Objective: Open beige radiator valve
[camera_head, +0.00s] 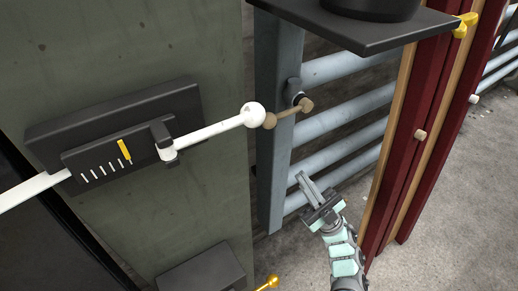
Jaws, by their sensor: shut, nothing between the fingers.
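The beige radiator valve (287,113) is a short beige bar handle with a knob at each end. It sits on a dark fitting (293,91) on the grey upright of the radiator (340,110), which has several thick horizontal pipes. The handle slopes up to the right. My gripper (304,183) is below the valve and slightly to its right, in front of the lower pipes. Its fingers point up and to the left. It is shut and empty, apart from the valve.
A white lever with a ball end (254,114) reaches from a black scale box (120,140) almost to the valve's left end. A black shelf (370,25) overhangs above. Red and tan posts (415,130) stand right. A yellow-knobbed lever (269,282) is below.

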